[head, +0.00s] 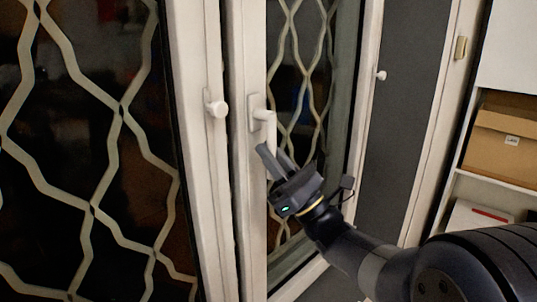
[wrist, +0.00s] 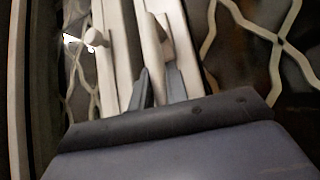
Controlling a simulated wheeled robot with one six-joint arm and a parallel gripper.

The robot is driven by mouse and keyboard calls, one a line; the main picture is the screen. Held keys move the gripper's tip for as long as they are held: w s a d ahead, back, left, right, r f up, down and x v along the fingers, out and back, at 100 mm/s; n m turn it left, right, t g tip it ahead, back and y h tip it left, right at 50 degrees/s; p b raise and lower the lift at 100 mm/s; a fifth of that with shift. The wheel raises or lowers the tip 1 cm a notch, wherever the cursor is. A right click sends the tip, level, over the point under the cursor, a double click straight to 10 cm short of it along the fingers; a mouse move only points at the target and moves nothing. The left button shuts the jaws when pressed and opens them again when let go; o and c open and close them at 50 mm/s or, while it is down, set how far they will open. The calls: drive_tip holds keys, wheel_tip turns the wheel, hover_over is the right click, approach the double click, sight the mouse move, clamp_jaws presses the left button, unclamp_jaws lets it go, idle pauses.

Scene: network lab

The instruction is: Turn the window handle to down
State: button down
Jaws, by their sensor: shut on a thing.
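The white window handle (head: 260,112) sits on a small plate on the white frame in the middle of the head view. Its lever hangs downward from the pivot, roughly along the frame. My gripper (head: 268,149) comes from the lower right and is shut on the lower part of the lever. The wrist view also shows the handle (wrist: 165,47), with its lower end between the two grey fingers of my gripper (wrist: 159,80). The fingers hide part of the lever's end.
A white knob (head: 215,106) sticks out from the neighbouring frame on the left. Lattice bars (head: 122,108) cover the dark glass. At the right is a shelf with a cardboard box (head: 503,140). A small knob (head: 381,75) is on the frame behind.

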idle(0.5)
drive_tip(key=c, duration=1.4)
unclamp_jaws()
drive_tip(key=b+v, duration=0.3)
drive_tip(key=v, duration=0.7)
drive_tip(key=shift+s+d+f, duration=0.1)
drive_tip(key=shift+s+f, duration=0.2)
drive_tip(key=shift+f, duration=0.05)
drive_tip(key=p+x, duration=0.3)
drive_tip(key=x, duration=0.8)
drive_tip(key=shift+w+r, duration=0.1)
drive_tip(key=shift+r, duration=0.05)
drive_tip(key=shift+w+d+n, duration=0.15)
drive_tip(key=shift+d+n, duration=0.15)
drive_tip(key=shift+n, duration=0.1)
drive_tip(key=shift+f+m, duration=0.2)
drive_tip(key=shift+m, duration=0.1)
